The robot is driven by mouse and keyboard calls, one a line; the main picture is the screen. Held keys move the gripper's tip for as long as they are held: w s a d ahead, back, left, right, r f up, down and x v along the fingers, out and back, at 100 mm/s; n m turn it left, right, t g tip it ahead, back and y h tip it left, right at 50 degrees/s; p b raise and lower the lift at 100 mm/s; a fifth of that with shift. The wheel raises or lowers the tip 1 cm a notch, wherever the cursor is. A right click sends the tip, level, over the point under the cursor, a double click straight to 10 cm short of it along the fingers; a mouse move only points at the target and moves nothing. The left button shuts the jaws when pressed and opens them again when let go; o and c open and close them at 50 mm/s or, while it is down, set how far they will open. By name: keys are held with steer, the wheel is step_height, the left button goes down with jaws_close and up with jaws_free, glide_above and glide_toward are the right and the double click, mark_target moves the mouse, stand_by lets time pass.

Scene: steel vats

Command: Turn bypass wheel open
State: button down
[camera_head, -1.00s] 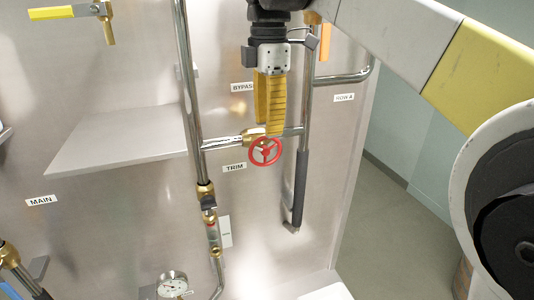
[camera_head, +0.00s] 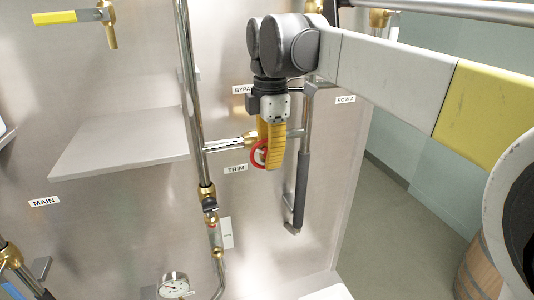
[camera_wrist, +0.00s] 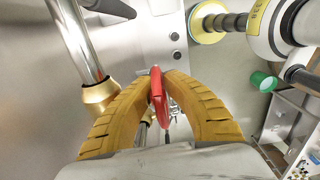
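A red handwheel (camera_head: 254,155) sits on the horizontal pipe between a BYPASS label (camera_head: 241,90) above and a TRIM label (camera_head: 236,169) below. In the head view my gripper (camera_head: 272,165) hangs down over it, and the yellow fingers hide its right part. In the wrist view the red wheel (camera_wrist: 157,95) shows nearly edge-on between the fingertips of my gripper (camera_wrist: 162,76). The fingertips close in on both sides of its rim and appear to touch it. The wheel's hub and stem are mostly hidden.
A vertical steel pipe (camera_head: 190,95) runs left of the wheel, and a dark-sleeved pipe (camera_head: 301,190) runs close on its right. A grey shelf (camera_head: 120,145) juts out at the left. A pressure gauge (camera_head: 174,285) is below. Open floor (camera_head: 400,220) lies right of the panel.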

steer(key=shift+h, duration=0.4)
steer(key=t+h+b, duration=0.1)
steer(key=h, duration=0.3)
steer(key=shift+w+d+r, duration=0.1)
steer(key=shift+d, duration=0.05)
steer(key=shift+d+r+t+h+b, duration=0.15)
steer(key=shift+t+h+b, duration=0.25)
steer(key=shift+h+b, duration=0.45)
steer(key=shift+d+r+t+h+b, duration=0.15)
steer(key=shift+t+h+b, duration=0.25)
steer(key=shift+h, duration=0.75)
steer(key=c, duration=1.5)
jaws_free()
steer(key=shift+o, duration=0.2)
steer(key=shift+r, duration=0.1)
step_height(320, 180, up, 10)
